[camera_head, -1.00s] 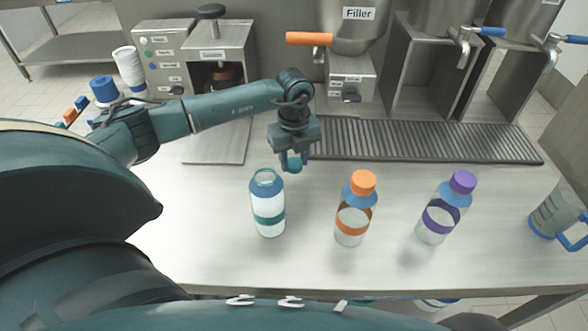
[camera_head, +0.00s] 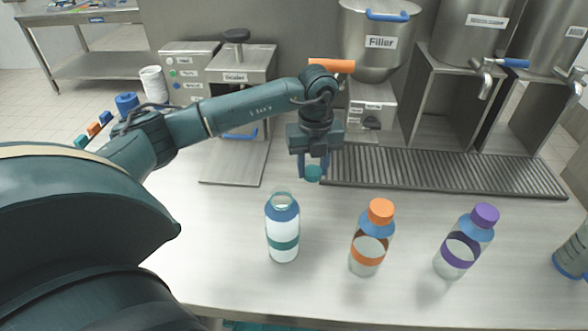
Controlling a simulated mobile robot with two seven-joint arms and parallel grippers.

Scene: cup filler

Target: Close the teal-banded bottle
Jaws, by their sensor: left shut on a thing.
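The teal-banded bottle (camera_head: 283,228) stands upright on the counter, without a cap on its neck. It has a blue shoulder, a teal band and whitish contents. My left gripper (camera_head: 313,168) is shut on a teal cap (camera_head: 313,174). It holds the cap above the counter, behind and slightly right of the open bottle neck, apart from it. My right gripper is not in view.
An orange-capped bottle (camera_head: 372,238) and a purple-capped bottle (camera_head: 466,242) stand to the right. A drip grate (camera_head: 440,174), the filler (camera_head: 372,115) and the sealer (camera_head: 238,105) are behind. A jug (camera_head: 572,258) stands at the right edge. The front counter is clear.

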